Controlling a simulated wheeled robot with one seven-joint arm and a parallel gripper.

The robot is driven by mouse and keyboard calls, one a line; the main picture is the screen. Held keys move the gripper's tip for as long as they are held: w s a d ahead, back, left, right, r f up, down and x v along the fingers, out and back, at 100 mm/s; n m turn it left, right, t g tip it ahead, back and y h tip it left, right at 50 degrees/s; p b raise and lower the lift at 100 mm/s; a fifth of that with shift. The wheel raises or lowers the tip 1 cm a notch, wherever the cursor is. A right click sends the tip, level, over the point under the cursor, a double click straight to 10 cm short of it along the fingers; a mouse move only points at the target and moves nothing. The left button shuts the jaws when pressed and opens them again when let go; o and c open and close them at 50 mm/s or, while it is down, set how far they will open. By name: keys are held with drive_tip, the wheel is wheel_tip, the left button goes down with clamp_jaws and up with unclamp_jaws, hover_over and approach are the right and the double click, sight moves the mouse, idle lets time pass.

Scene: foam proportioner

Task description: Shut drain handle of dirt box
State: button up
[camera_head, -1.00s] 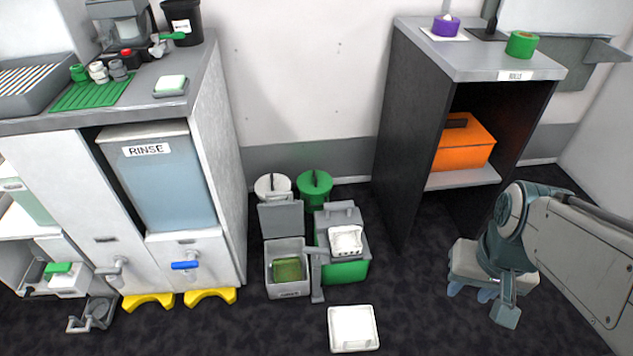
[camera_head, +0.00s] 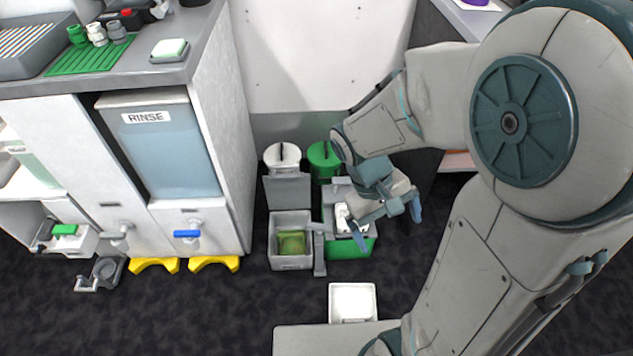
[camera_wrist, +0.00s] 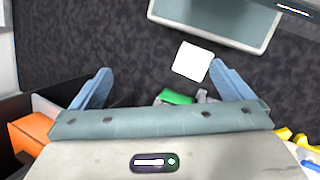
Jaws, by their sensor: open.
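A grey open box (camera_head: 291,262) stands on the floor at the centre of the head view, its lid up at the back and a green block (camera_head: 291,243) inside. Its front label is too small to read, so I cannot confirm that it is the dirt box. An upright grey bar (camera_head: 319,252) stands at its right side; I cannot tell whether it is the drain handle. My gripper (camera_head: 388,226) is open and empty, above and right of the green-and-grey box (camera_head: 349,248) beside it, partly covering it. In the wrist view, my gripper's fingers (camera_wrist: 160,68) are spread apart.
A white tray (camera_head: 352,300) lies on the floor in front. The RINSE tank (camera_head: 165,150) and a blue handle (camera_head: 187,234) are in the left cabinet, above yellow feet (camera_head: 213,263). White (camera_head: 282,158) and green (camera_head: 323,160) lidded buckets stand behind the boxes.

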sight(319, 228)
drive_tip(key=w+a+f+n+t+h, duration=0.35)
drive_tip(key=w+f+n+h, duration=0.2)
drive_tip(key=f+n, duration=0.2)
drive_tip(key=w+a+f+n+t+h, duration=0.2)
drive_tip(key=w+f+n+t+h, duration=0.25)
drive_tip(key=f+n+h, duration=0.35)
drive_tip(key=s+a+f+n+t+y, duration=0.1)
drive_tip(key=a+f+n+t+y, duration=0.5)
drive_tip(key=f, duration=0.3)
drive_tip(key=a+f+n+t+y, duration=0.3)
drive_tip(key=f+n+t+y, duration=0.3)
drive_tip(key=f+n+y, duration=0.25)
drive_tip(key=shift+h, duration=0.5)
drive_tip(key=b+x, duration=0.3)
drive_tip(key=x, duration=1)
drive_tip(key=shift+a+f+b, duration=0.1)
drive_tip(key=shift+b, duration=0.2)
drive_tip(key=c, duration=1)
